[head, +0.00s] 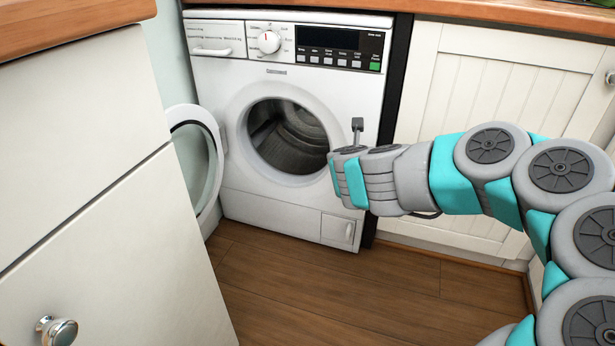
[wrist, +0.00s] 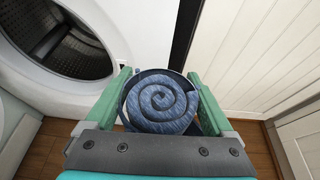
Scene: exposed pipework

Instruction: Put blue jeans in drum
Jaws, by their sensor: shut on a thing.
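The blue jeans (wrist: 158,103), rolled into a spiral, are held between the two green fingers of my gripper (wrist: 160,95) in the wrist view. In the head view my arm hides the gripper's fingers and the jeans. The drum (head: 288,137) is the dark metal hollow inside the white washing machine (head: 270,205), and it looks empty. Its round door (head: 205,190) stands open to the left. In the wrist view the drum (wrist: 75,40) lies to the upper left of the jeans. The gripper is in front of the machine's right side, outside the opening.
A white cabinet with a round knob (head: 57,330) stands close on the left. A cream panelled cupboard (head: 470,90) is to the right of the machine. The wooden floor (head: 320,300) in front is clear. A wooden worktop (head: 470,14) runs above.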

